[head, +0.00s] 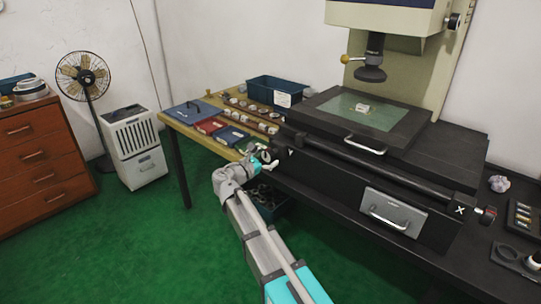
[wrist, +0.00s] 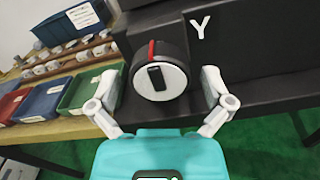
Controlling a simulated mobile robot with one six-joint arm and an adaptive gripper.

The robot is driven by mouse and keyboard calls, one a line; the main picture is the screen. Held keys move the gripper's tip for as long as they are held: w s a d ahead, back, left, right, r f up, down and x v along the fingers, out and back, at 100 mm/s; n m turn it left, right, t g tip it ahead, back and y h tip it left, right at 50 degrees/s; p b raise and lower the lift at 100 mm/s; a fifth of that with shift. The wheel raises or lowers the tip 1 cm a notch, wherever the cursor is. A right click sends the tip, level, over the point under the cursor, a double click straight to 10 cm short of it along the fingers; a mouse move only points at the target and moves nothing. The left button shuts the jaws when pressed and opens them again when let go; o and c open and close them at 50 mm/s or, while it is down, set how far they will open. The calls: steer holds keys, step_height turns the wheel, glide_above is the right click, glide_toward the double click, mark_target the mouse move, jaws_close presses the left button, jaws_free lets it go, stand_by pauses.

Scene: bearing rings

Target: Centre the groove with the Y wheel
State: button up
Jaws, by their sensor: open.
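The Y wheel (wrist: 158,75) is a dark round knob with a pale face, a dark rectangular piece on that face and a red mark on its rim. A white letter Y (wrist: 199,27) is on the black machine body to its right. My gripper (wrist: 160,88) is open, with one finger on each side of the wheel; I cannot tell whether they touch it. In the head view my gripper (head: 259,159) is at the left end of the machine. A small pale piece (head: 363,108) lies on the glass stage (head: 345,103); its groove is too small to make out.
The measuring head (head: 371,72) hangs above the stage. An X wheel (head: 487,214) is on the machine's right side, by a white X. Left of the machine, a wooden table holds a blue bin (head: 277,90), coloured trays and several rings. Green floor is open at left.

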steer(key=shift+w+d, duration=0.45)
steer(key=shift+w, duration=0.1)
steer(key=c, duration=1.1)
steer(key=shift+m, duration=3.1)
steer(key=shift+a, duration=0.1)
steer(key=o, duration=1.1)
